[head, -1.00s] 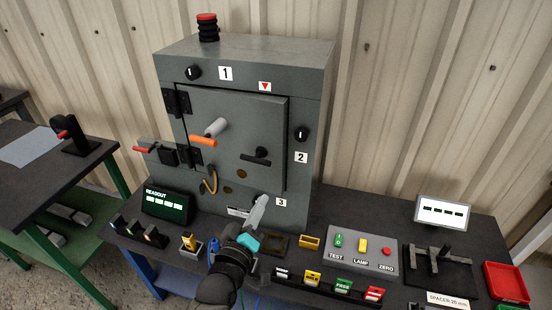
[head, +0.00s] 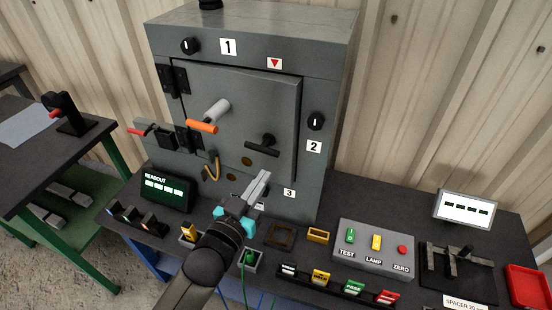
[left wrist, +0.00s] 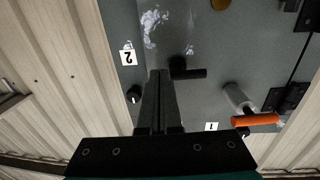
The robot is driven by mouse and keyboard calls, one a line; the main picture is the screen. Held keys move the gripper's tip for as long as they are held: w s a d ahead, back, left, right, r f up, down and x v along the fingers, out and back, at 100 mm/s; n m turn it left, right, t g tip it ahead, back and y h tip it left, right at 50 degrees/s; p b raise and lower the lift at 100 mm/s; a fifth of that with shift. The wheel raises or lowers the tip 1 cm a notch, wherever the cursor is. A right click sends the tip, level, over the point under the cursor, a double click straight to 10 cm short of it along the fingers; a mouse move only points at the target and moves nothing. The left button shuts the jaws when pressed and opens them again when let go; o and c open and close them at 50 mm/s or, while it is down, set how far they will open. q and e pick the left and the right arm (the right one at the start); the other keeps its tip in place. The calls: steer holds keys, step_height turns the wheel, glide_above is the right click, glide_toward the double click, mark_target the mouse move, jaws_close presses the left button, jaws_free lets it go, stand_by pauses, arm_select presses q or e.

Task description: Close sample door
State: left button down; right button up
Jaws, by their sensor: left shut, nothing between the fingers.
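The grey cabinet (head: 325,95) has a grey door (head: 255,95), hinged on its left side. The door's right edge stands out from the frame with a dark gap along the top and right, so it looks slightly ajar. A black T-shaped handle (head: 262,146) is at the door's right; it also shows in the wrist view (left wrist: 187,73). A grey post with an orange grip (head: 202,126) is at its left. My left gripper (head: 264,175) is shut and empty, its fingers pointing up before the door's lower right, below the black handle. Contact cannot be told. My right gripper is not in view.
A readout box (head: 167,188) stands front left of the cabinet. A button panel (head: 373,248), labelled blocks (head: 321,278) and a red tray (head: 527,285) lie on the bench to the right. Latch hardware (head: 160,134) juts out at the cabinet's left.

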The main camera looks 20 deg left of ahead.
mark_target(282, 149)
arm_select(q)
steer(key=w, duration=0.5)
steer(key=w+d+b, duration=0.1)
steer(key=w, duration=0.1)
steer(key=shift+w, duration=0.3)
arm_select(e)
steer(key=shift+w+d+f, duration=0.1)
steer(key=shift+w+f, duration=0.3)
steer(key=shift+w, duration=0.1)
arm_select(q)
steer(key=shift+w+d, duration=0.2)
steer(key=shift+w, duration=1.35)
steer(key=shift+r, duration=0.25)
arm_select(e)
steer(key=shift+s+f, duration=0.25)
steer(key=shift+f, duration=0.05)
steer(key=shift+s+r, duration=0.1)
